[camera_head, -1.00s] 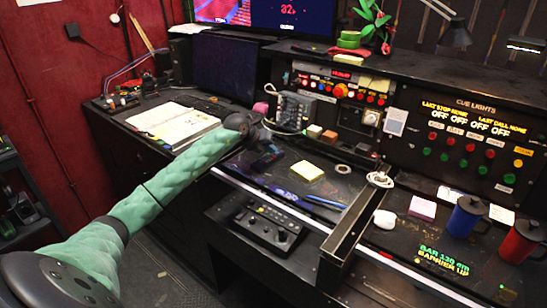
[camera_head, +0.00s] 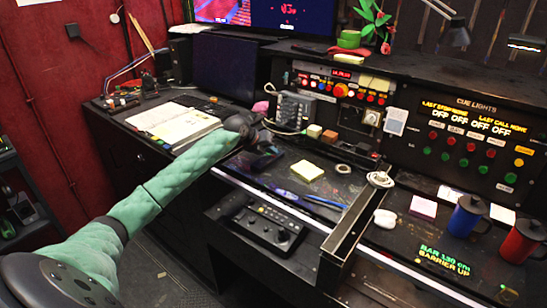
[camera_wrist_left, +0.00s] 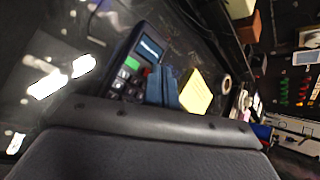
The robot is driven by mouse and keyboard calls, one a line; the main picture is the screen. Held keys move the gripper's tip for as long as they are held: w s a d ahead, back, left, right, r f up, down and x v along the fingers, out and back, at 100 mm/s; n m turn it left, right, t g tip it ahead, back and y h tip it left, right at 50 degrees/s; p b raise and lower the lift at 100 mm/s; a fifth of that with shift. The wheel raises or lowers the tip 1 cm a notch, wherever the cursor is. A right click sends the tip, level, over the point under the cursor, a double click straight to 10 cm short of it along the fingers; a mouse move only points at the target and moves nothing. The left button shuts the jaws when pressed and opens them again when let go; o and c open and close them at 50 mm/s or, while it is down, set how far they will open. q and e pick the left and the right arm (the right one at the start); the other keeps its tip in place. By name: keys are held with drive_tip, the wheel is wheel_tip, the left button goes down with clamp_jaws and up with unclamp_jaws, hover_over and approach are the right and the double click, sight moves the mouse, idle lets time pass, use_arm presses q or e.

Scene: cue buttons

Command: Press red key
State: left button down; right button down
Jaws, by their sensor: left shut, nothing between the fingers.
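My left gripper (camera_head: 262,158) is at the end of the green-sleeved arm, low over the black desk in the head view. In the left wrist view its dark blue fingers (camera_wrist_left: 163,86) are together, with nothing between them. A dark keypad device with a small screen (camera_wrist_left: 150,48) lies just beside and partly behind the fingers. It has a green key (camera_wrist_left: 131,63) and a small red key (camera_wrist_left: 147,71) close to the fingers. I cannot tell whether the fingers touch the device. In the head view the gripper mostly hides it. My right gripper is in neither view.
A yellow sticky pad (camera_head: 307,171) lies right of the gripper; blue pens (camera_head: 325,201) lie nearby. An open book (camera_head: 172,123) is on the left. A panel with red and green cue buttons (camera_head: 475,150) stands at the right. Blue (camera_head: 467,216) and red (camera_head: 522,241) mugs stand at far right.

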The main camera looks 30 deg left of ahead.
use_arm(q)
drive_tip(key=shift+f, duration=0.2)
idle(0.4)
drive_tip(key=shift+r, duration=0.65)
drive_tip(key=shift+r+p, duration=1)
drive_tip(key=shift+r, duration=1.55)
